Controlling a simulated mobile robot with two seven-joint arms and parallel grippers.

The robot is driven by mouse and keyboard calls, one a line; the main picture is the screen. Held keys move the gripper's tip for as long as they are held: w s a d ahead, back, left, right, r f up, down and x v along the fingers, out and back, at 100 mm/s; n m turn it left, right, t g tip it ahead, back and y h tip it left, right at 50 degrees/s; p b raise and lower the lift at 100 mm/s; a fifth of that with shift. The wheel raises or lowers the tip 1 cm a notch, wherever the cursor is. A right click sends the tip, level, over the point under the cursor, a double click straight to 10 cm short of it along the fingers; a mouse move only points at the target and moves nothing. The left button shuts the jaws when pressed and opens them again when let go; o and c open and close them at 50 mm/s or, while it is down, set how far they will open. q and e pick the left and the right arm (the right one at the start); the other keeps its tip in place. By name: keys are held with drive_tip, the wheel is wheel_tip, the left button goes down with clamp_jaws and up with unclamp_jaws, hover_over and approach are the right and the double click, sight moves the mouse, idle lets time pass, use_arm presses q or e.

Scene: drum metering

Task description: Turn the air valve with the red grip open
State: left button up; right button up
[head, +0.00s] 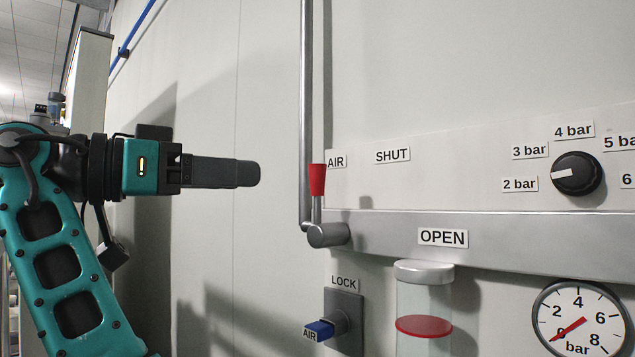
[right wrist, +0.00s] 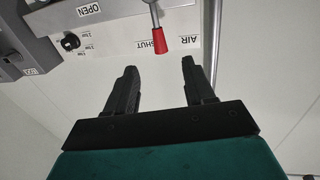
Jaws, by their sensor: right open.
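The air valve's red grip (head: 317,180) tops a short metal lever that stands upright on the round valve body (head: 328,235). The AIR label (head: 337,162) is just to its right, with the SHUT label (head: 392,155) further right and the OPEN label (head: 442,237) lower right. My right gripper (head: 255,173) is left of the grip at about its height, apart from it. In the right wrist view its two fingers (right wrist: 159,66) are spread and empty, and the red grip (right wrist: 160,42) shows beyond the gap between them. My left gripper is not in view.
A vertical pipe (head: 306,100) runs down just behind the lever. A blue lock key (head: 319,330), a glass cylinder (head: 424,312) with a red disc, a pressure gauge (head: 580,318) and a black dial (head: 576,174) are nearby. The wall left of the pipe is bare.

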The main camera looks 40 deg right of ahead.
sight(308, 180)
drive_tip(key=d, duration=0.4)
drive_tip(key=s+d, duration=0.1)
drive_tip(key=d, duration=0.7)
drive_tip(key=shift+s+d, duration=0.2)
drive_tip(key=shift+s, duration=0.1)
clamp_jaws()
